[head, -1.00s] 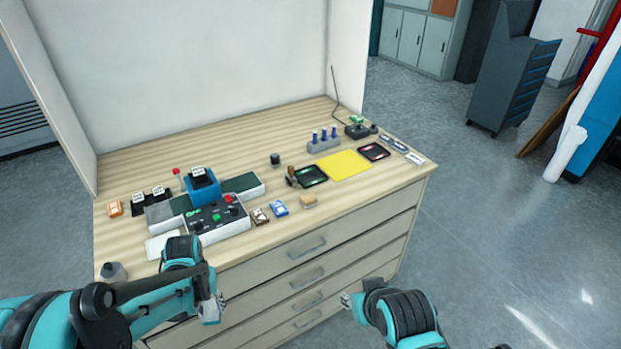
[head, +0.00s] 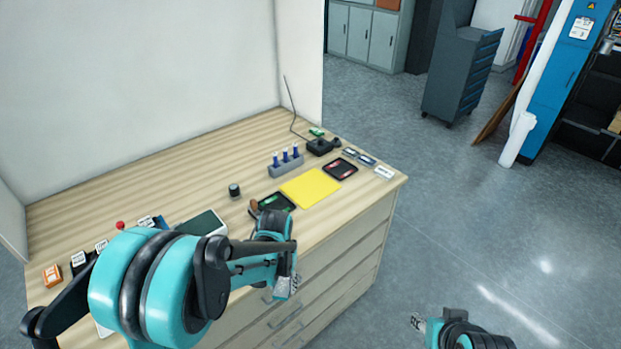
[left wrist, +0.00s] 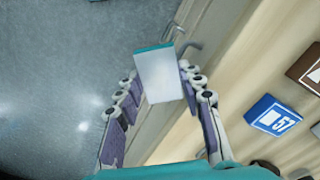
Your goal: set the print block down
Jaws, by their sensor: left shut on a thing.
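My left gripper (head: 287,287) is in front of the table's front edge, over the drawers. In the left wrist view (left wrist: 160,100) its fingers stand on both sides of a pale block with a teal edge, which I take as the print block (left wrist: 160,78). The gripper is shut on it and holds it clear of the table. In the head view the block cannot be made out clearly. My right gripper (head: 418,322) is low at the right, off the table; its jaws are too small to read.
On the table are a yellow mat (head: 310,187), a green-black tray (head: 277,202), a dark tray with red (head: 341,169), a grey holder with blue pegs (head: 286,166) and a small dark cylinder (head: 234,190). A blue block marked 57 (left wrist: 272,117) lies near the edge. My left arm hides the machine.

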